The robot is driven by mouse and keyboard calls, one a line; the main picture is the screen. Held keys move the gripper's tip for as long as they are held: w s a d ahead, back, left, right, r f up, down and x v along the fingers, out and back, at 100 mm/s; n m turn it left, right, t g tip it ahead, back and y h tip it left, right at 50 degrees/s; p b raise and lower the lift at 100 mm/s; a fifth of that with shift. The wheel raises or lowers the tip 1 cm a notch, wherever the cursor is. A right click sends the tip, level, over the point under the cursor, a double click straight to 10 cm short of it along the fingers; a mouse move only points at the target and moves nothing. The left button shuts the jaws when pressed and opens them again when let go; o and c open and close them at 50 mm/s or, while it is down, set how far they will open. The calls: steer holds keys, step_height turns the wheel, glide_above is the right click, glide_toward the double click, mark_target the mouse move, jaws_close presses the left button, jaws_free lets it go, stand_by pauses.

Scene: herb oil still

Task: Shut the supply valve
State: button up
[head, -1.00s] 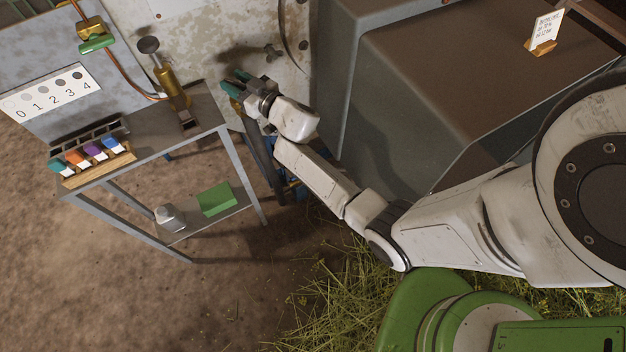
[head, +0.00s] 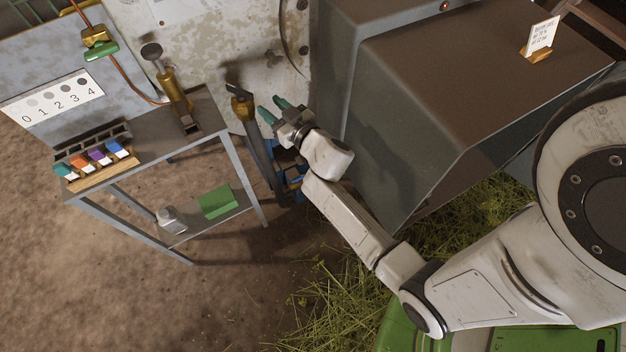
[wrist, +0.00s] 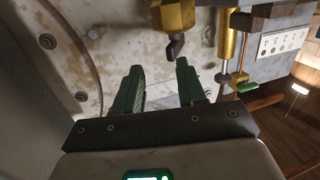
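A brass valve (head: 241,108) with a short dark lever (head: 238,90) tops a dark upright pipe beside the bench; I take it as the supply valve. It also shows at the top of the wrist view as a brass body (wrist: 173,14) with its dark lever (wrist: 175,47) slanting below. I cannot tell from the lever whether the valve is open or shut. My gripper (head: 274,107) is right of the valve, apart from it. In the wrist view my gripper (wrist: 160,68) has its two green fingers spread, with nothing between them.
A green-handled valve (head: 101,50) sits on a copper pipe at upper left. The bench (head: 205,110) carries a brass cylinder (head: 172,88) and a rack of coloured tags (head: 95,158). A large dark housing (head: 440,90) stands right of my gripper.

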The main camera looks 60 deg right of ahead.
steer(key=s+a+f+g+b, duration=0.4)
steer(key=s+f+g, duration=0.1)
steer(key=s, duration=0.2)
steer(key=s+a+f+m+g+y+b, duration=0.1)
steer(key=s+a+f+g+b, duration=0.3)
steer(key=s, duration=0.4)
steer(key=shift+a+f+g+y, duration=0.2)
steer(key=shift+f+g+y, duration=0.1)
steer(key=shift+f+g, duration=0.7)
steer(key=shift+d+r, duration=0.1)
steer(key=shift+r, duration=0.05)
